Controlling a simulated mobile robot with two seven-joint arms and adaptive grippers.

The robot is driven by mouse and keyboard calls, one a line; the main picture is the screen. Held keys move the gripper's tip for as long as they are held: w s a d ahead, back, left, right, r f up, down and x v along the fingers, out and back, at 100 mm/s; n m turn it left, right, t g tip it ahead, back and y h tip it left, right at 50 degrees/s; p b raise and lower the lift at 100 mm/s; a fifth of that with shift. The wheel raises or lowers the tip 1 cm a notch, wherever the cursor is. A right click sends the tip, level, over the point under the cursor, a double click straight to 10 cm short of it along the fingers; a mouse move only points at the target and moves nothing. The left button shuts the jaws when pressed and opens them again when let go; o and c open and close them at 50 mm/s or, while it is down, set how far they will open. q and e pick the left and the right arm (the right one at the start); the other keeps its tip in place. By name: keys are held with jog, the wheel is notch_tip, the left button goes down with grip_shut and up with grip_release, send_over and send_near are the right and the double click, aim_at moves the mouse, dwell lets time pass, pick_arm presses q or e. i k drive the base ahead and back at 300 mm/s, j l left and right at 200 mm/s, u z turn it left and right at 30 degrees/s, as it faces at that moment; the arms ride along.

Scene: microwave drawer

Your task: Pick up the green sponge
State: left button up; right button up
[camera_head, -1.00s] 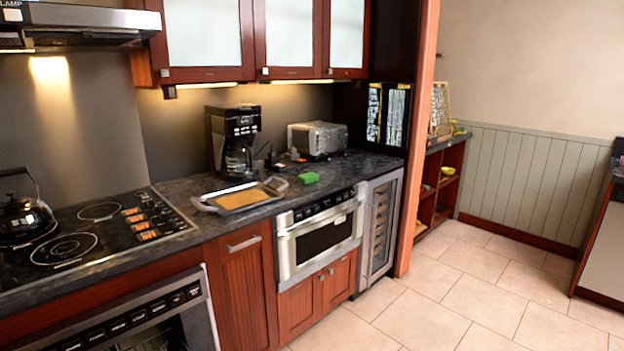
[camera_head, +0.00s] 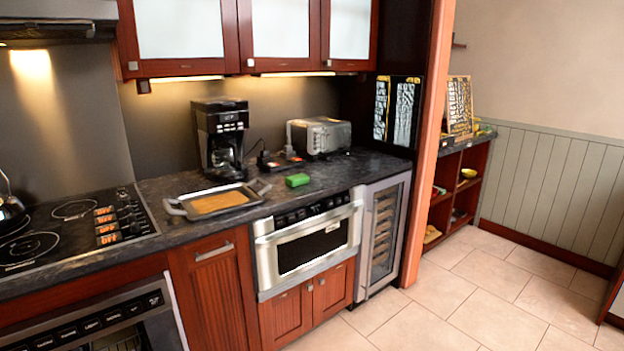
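The green sponge (camera_head: 297,180) lies on the dark countertop (camera_head: 335,177), near its front edge and above the microwave drawer (camera_head: 308,245). It is to the right of a metal tray and in front of the toaster. Nothing covers it. Neither of my grippers shows in the head view.
A metal tray with a brown slab (camera_head: 174,208) sits left of the sponge. A coffee maker (camera_head: 220,138) and a toaster (camera_head: 320,135) stand behind. The stove (camera_head: 75,230) is at left. The tiled floor (camera_head: 470,300) is clear at right.

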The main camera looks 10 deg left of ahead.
aim_at(294, 181)
jog(key=i+l, duration=0.7)
jog(key=l, duration=0.15)
jog(key=i, duration=0.6)
jog(key=i+j+z, duration=0.15)
jog(key=i, duration=0.4)
